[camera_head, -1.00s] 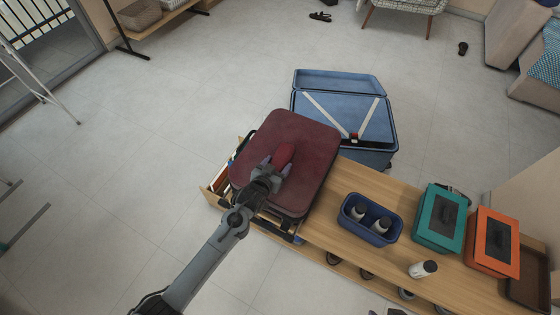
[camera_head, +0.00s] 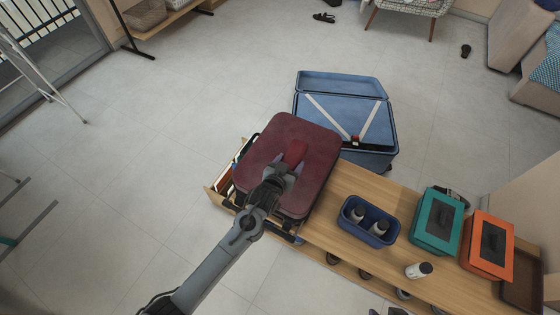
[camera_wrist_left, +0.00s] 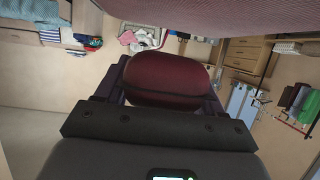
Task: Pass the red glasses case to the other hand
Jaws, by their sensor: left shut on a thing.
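The red glasses case (camera_head: 296,151) is in the jaws of my left gripper (camera_head: 288,165), which shows over a dark red, rounded-corner slab (camera_head: 312,187) in the head view. In the left wrist view the case (camera_wrist_left: 160,80) is a smooth, rounded, dark red shape with a seam, between the purple fingers of my left gripper (camera_wrist_left: 158,92). The gripper hides part of the case in the head view. I cannot tell how far the case is from the slab. My right gripper is in neither view.
A wooden bench (camera_head: 345,185) carries a blue bin (camera_head: 349,226) with bottles, a loose white bottle (camera_head: 418,271), a teal box (camera_head: 424,237) and an orange box (camera_head: 480,262). An open blue suitcase (camera_head: 330,112) stands behind.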

